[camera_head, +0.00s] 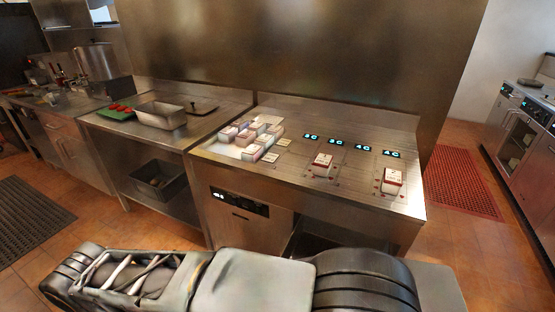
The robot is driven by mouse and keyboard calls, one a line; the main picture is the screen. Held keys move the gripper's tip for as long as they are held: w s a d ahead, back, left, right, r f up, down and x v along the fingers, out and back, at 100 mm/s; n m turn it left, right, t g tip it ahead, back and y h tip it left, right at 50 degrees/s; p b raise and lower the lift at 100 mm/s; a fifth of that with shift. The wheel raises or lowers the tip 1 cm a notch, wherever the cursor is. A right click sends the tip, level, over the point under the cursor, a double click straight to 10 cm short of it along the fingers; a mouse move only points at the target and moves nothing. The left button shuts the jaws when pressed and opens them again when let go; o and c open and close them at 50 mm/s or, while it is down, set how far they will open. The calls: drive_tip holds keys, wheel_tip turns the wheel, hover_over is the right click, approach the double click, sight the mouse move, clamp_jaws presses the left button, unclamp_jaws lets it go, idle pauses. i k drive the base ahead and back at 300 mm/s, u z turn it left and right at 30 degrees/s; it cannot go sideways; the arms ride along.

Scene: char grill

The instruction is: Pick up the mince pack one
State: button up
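Several small white packs with coloured labels (253,152) sit close together at the left of the steel counter (290,190). Two more packs with white tops and red sides lie apart on the counter: one near the middle (322,160) and one near the right end (392,177). I cannot tell which of these is mince pack one; the labels are too small to read. My arm crosses the bottom of the head view, in front of the counter. My gripper is not in view.
Small lit displays (337,142) run along the counter's back. To the left, a lower steel table holds a metal container (161,115), a green tray with red items (116,112) and a dark tray (201,108). A red floor mat (462,185) lies right of the counter.

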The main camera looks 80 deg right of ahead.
sight(321, 164)
drive_tip(key=i, duration=0.9)
drive_tip(key=z, duration=3)
drive_tip(key=i, duration=0.5)
drive_tip(key=z, duration=0.1)
